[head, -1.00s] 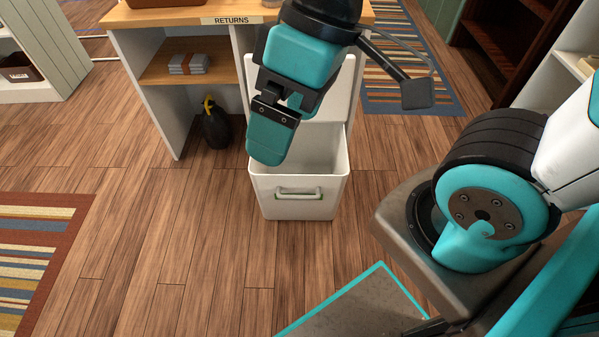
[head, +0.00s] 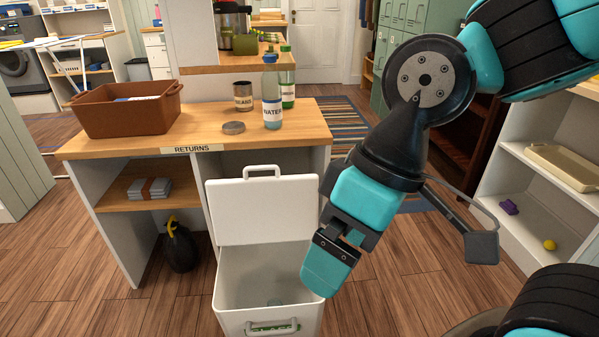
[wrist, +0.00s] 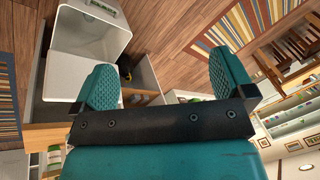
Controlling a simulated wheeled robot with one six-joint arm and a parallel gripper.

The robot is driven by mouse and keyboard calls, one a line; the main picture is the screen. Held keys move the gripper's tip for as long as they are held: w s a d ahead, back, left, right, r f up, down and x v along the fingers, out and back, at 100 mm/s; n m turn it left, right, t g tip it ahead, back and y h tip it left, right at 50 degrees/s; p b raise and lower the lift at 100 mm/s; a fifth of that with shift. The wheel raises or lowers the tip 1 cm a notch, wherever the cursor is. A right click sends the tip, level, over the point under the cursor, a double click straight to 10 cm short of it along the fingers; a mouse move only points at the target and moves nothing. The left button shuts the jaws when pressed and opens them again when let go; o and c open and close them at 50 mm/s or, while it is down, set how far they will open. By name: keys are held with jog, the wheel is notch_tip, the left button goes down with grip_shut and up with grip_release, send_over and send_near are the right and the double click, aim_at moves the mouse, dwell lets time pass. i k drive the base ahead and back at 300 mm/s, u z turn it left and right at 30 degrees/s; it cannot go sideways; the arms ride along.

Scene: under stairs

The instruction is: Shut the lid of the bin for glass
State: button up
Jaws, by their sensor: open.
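A white bin (head: 240,290) stands on the floor at the front of the returns counter, with a green-marked handle low on its front. Its lid (head: 262,212) is open, standing upright at the back with a handle on its top edge. Something small and grey lies inside the bin. My gripper (head: 328,280) is at the bin's right side in the head view, in front of the lid's right edge; I cannot tell whether it touches. In the wrist view the gripper (wrist: 165,85) has its fingers wide apart with nothing between them, and the bin (wrist: 88,50) shows at upper left.
The wooden counter (head: 110,147) holds a brown basket (head: 125,112), a can (head: 243,97), a round lid (head: 233,128) and bottles (head: 272,105). A black jug (head: 180,250) stands beneath. White shelves (head: 545,180) stand at right.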

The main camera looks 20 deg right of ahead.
aim_at(246, 211)
jog(key=z, duration=0.5)
jog(key=i, duration=1)
jog(key=u, duration=0.75)
